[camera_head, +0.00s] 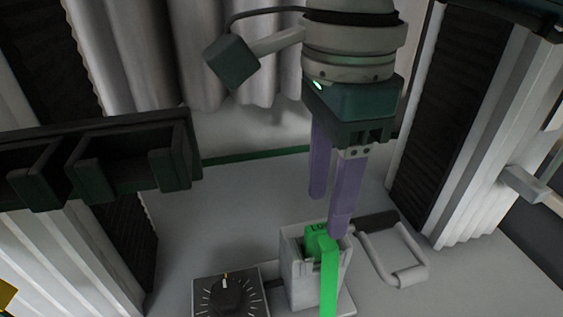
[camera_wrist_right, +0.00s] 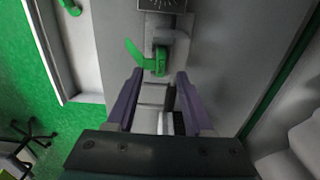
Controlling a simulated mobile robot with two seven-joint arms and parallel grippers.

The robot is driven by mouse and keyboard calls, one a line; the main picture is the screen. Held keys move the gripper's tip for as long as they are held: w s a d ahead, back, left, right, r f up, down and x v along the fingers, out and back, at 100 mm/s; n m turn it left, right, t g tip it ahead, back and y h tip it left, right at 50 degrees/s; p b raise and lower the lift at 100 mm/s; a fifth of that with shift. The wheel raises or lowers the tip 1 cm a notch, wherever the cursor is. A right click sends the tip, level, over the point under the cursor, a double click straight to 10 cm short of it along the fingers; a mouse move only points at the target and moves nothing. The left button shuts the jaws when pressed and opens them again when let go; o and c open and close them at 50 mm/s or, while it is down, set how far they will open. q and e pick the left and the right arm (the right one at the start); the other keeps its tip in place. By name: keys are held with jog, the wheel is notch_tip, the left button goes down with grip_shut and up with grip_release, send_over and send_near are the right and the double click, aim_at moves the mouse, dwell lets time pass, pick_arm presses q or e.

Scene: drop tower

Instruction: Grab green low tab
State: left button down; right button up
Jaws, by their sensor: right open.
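The green low tab (camera_head: 321,243) sits in a light grey box-shaped holder (camera_head: 299,275) at the lower middle of the head view. A bright green strip runs down from it over the holder's front. In the right wrist view the green tab (camera_wrist_right: 156,62) lies just beyond the fingertips, with a curved green arm to its left. My right gripper (camera_head: 329,212) points down with purple fingers apart and nothing between them. In the head view, one fingertip overlaps the tab's upper right; I cannot tell whether they touch. My left gripper is not in view.
A black dial (camera_head: 227,294) on a marked plate stands left of the holder. A grey handle loop (camera_head: 410,275) is to its right. A dark slotted frame (camera_head: 135,160) juts in from the left. Ribbed pale columns flank the bare grey surface (camera_head: 200,235).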

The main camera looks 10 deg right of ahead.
aim_at(322, 227)
notch_tip(322, 227, down, 4)
jog(key=shift+f, duration=0.1)
grip_shut()
dwell(0.5)
